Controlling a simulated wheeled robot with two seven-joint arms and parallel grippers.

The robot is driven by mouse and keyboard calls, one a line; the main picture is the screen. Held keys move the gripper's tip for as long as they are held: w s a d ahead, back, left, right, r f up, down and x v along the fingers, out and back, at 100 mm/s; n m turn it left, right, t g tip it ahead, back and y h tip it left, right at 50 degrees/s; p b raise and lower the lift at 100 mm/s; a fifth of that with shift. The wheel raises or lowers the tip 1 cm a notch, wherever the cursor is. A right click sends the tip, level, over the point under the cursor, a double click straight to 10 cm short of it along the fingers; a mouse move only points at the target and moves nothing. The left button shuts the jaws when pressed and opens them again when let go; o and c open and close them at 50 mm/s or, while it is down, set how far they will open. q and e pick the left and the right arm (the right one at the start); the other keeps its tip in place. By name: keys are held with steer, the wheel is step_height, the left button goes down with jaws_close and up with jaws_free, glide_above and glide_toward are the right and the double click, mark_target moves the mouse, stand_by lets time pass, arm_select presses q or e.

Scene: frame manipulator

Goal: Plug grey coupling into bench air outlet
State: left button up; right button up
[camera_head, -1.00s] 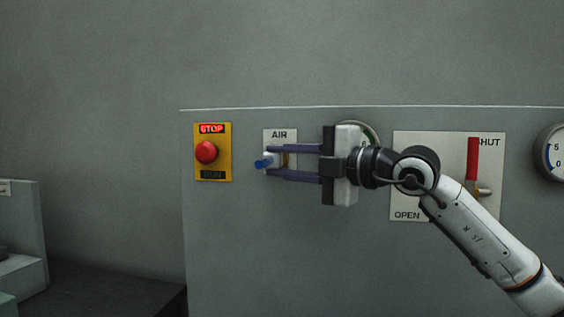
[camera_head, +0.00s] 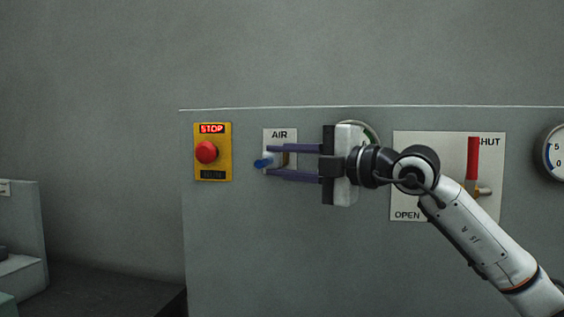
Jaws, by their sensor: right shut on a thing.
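The grey coupling (camera_head: 273,158) is a small pale piece with a blue end (camera_head: 262,163) that points left. It sits in front of the white AIR plate (camera_head: 280,134) on the grey panel. My right gripper (camera_head: 269,160) reaches in from the right, and its two long purple fingers are shut on the coupling from above and below. A brownish part of the air outlet (camera_head: 286,160) shows between the fingers. The fingers hide much of the plate, and I cannot tell whether the coupling is seated in the outlet. My left gripper is not in view.
A yellow plate with a red button (camera_head: 206,152) and a lit STOP sign (camera_head: 212,128) is left of the AIR plate. A round gauge is partly hidden behind my gripper. A red lever (camera_head: 473,158) on a SHUT/OPEN plate (camera_head: 408,150) and another gauge (camera_head: 556,153) are to the right.

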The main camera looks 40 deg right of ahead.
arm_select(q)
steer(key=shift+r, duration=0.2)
arm_select(e)
steer(key=shift+w+d, duration=0.35)
steer(key=shift+d, duration=0.05)
steer(key=o, duration=1)
steer(key=shift+o, duration=0.2)
steer(key=shift+s+d+f, duration=0.15)
steer(key=shift+s, duration=0.05)
arm_select(q)
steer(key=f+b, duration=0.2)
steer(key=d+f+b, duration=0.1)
steer(key=b, duration=0.2)
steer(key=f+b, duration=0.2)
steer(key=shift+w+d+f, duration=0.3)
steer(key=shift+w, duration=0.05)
arm_select(e)
steer(key=v, duration=0.9)
steer(key=shift+s+r, duration=0.25)
steer(key=shift+s, duration=0.1)
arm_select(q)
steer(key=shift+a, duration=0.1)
arm_select(e)
steer(key=shift+f, duration=0.1)
